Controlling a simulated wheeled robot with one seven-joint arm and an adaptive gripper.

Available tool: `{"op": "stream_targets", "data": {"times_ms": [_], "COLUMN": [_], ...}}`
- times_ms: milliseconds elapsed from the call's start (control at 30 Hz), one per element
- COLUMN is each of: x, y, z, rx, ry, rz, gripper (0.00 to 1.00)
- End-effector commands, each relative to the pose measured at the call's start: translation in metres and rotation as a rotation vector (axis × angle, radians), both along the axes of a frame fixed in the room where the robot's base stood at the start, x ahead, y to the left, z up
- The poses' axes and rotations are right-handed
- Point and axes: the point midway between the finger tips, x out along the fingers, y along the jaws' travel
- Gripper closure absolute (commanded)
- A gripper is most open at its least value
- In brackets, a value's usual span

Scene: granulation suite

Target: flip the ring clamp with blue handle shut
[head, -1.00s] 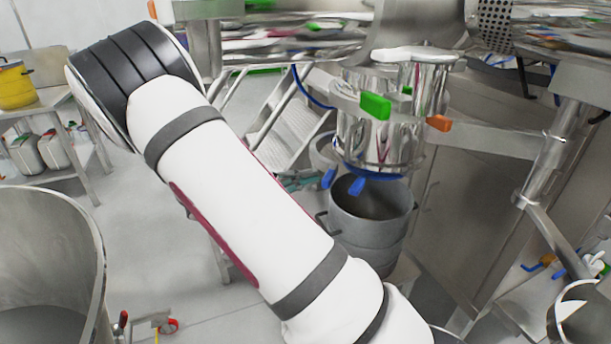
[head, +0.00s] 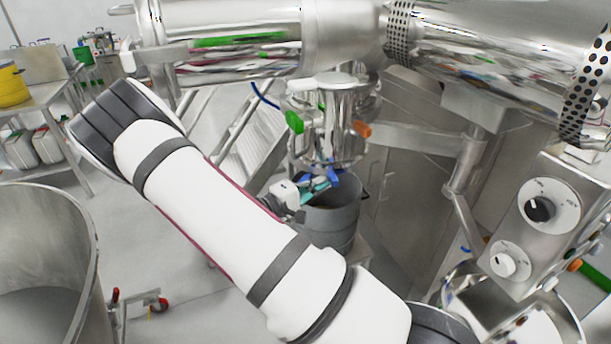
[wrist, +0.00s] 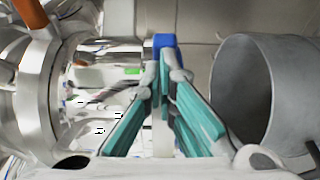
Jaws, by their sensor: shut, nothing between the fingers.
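The ring clamp's blue handle (head: 334,178) shows at the bottom of the steel vessel (head: 342,132), just above the grey bucket. In the wrist view the blue handle (wrist: 164,41) is directly beyond my fingertips, partly hidden by them. My gripper (head: 322,184), with teal finger pads, is beside the handle, above the bucket's rim. In the wrist view my gripper (wrist: 163,68) has its fingertips together with nothing between them. Whether they touch the handle, I cannot tell. The clamp's ring is mostly hidden.
The open grey bucket (head: 330,222) stands close under my gripper. Green (head: 294,122) and orange (head: 362,129) handles stick out from the vessel above. A control box with knobs (head: 545,215) stands at right. A large open drum (head: 45,265) is at left.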

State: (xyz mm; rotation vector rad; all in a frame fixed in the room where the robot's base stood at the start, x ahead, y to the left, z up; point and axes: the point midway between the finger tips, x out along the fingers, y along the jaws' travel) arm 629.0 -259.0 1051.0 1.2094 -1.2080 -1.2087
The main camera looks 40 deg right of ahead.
Motion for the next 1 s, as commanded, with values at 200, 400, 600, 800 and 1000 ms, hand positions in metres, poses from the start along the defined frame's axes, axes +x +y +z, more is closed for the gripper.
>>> {"op": "stream_targets", "data": {"times_ms": [200,400,600,800,1000], "x": [-0.022,-0.028,-0.028,-0.028,-0.027], "y": [-0.028,-0.041,-0.046,-0.046,-0.045], "z": [0.002,0.001,0.0,0.0,0.0], "rx": [0.0,-0.001,0.0,0.0,0.0], "ry": [0.001,0.0,-0.001,-0.001,-0.001], "rz": [-0.001,-0.001,0.0,0.0,0.0], "gripper": [1.0,1.0,1.0,1.0,1.0]}}
